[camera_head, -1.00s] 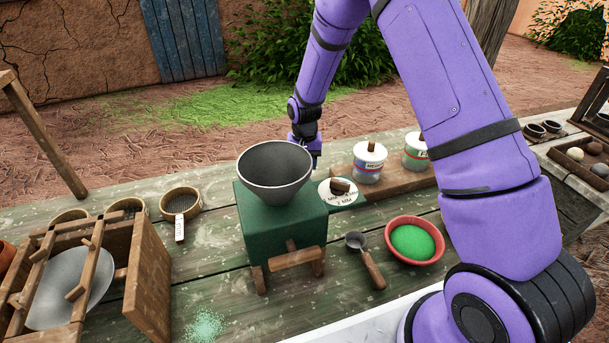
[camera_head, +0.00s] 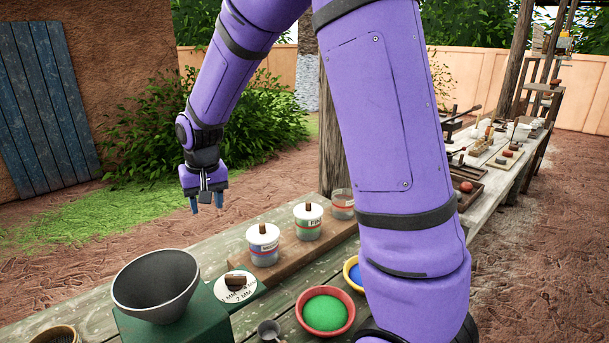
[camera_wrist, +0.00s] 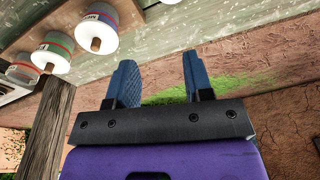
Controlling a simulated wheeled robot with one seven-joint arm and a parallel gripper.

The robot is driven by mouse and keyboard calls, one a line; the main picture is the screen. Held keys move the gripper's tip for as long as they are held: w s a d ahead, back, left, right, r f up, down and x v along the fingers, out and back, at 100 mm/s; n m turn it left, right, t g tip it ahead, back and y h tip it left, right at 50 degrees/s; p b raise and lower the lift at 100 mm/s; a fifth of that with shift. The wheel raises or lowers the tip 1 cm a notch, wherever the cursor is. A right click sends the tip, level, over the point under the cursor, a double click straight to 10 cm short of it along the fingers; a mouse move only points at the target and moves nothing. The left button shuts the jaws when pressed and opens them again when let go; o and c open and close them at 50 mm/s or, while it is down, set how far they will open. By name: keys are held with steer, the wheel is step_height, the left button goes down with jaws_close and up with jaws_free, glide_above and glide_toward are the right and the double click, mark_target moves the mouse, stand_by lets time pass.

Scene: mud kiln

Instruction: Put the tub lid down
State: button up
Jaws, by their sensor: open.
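My gripper (camera_head: 206,204) is open and empty, raised in the air behind the bench, left of the tubs. In the wrist view its two blue fingers (camera_wrist: 160,72) are apart with nothing between them. Two tubs wear white lids with brown knobs: the blue-marked tub (camera_head: 264,250) with its lid (camera_head: 262,233), and the green-marked tub (camera_head: 308,226) with its lid (camera_head: 308,211). A third tub (camera_head: 342,206) at the right looks clear and without a knobbed lid; my arm partly hides its surroundings. I see no clearly loose tub lid.
The tubs stand on a wooden board (camera_head: 286,261) on the bench. In front are a dark bowl-shaped hopper (camera_head: 157,283) on a green box, a white "2 MM" disc (camera_head: 237,295) with a brown knob, and a red bowl (camera_head: 349,325) of green powder. Air around my gripper is free.

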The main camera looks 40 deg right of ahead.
steer(key=s+d+r+n+t, duration=0.1)
steer(key=s+d+r+t, duration=0.15)
steer(key=s+r, duration=1.1)
steer(key=s+d+r+n, duration=0.1)
steer(key=s+r, duration=0.1)
steer(key=s, duration=1.4)
steer(key=shift+d+t, duration=0.25)
steer(key=shift+t, duration=0.2)
